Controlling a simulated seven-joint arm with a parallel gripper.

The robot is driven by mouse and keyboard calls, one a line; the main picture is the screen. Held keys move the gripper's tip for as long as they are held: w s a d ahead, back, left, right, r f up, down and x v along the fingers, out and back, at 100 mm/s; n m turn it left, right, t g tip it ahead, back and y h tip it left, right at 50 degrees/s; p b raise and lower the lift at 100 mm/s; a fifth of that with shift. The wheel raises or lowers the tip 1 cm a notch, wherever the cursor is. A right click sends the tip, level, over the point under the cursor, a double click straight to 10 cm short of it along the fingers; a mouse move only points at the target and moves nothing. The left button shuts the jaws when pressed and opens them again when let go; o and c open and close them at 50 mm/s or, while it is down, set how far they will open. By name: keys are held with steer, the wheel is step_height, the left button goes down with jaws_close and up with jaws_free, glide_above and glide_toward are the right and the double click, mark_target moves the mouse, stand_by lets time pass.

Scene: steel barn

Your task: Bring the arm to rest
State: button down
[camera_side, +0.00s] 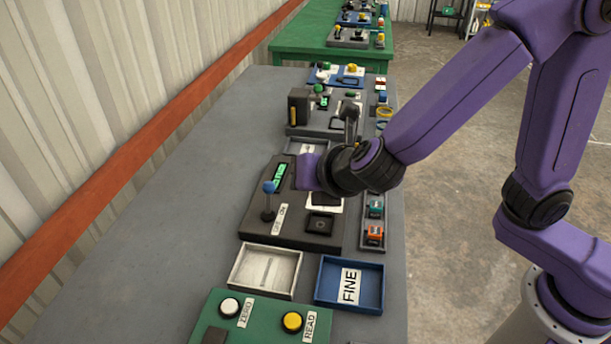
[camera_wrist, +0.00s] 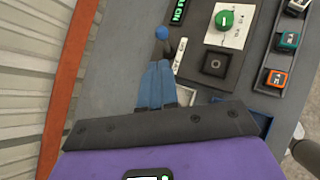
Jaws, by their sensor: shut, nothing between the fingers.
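My gripper (camera_wrist: 158,68) shows its two blue fingers pressed together in the wrist view, with nothing between them. They point toward a blue-knobbed lever (camera_wrist: 162,33) on a dark panel (camera_side: 265,230); whether they touch it I cannot tell. In the side view the purple hand is over the panel's upper part and the fingers are hidden. The lever (camera_side: 268,188) stands upright there at the panel's left. A green-lit display (camera_side: 280,177) is just behind it. The wrist view also shows a green round knob (camera_wrist: 224,20) on a white plate and a black square pad (camera_wrist: 215,64).
A white tray (camera_side: 236,283) and a blue tray marked FINE (camera_side: 320,296) lie in front of the panel. A narrow rack holds teal (camera_side: 376,206) and orange (camera_side: 375,233) blocks. A green button box (camera_side: 262,325) is nearest. The grey bench's left side is clear beside the corrugated wall.

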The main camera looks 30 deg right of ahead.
steer(key=s+d+f+m+g+h, duration=0.1)
steer(key=s+d+m+g, duration=0.2)
steer(key=s+d+m, duration=0.35)
steer(key=s+d+m+g, duration=0.2)
steer(key=s+d+m, duration=0.15)
steer(key=d, duration=0.55)
steer(key=s+d+m+g, duration=0.2)
steer(key=s+m, duration=0.2)
steer(key=s, duration=0.2)
steer(key=s+d+m+g+y, duration=0.1)
steer(key=s+d+m+g, duration=0.1)
steer(key=s, duration=0.5)
steer(key=shift+d+f+m+g+y, duration=0.35)
steer(key=shift+d+m, duration=0.5)
steer(key=shift+m, duration=0.35)
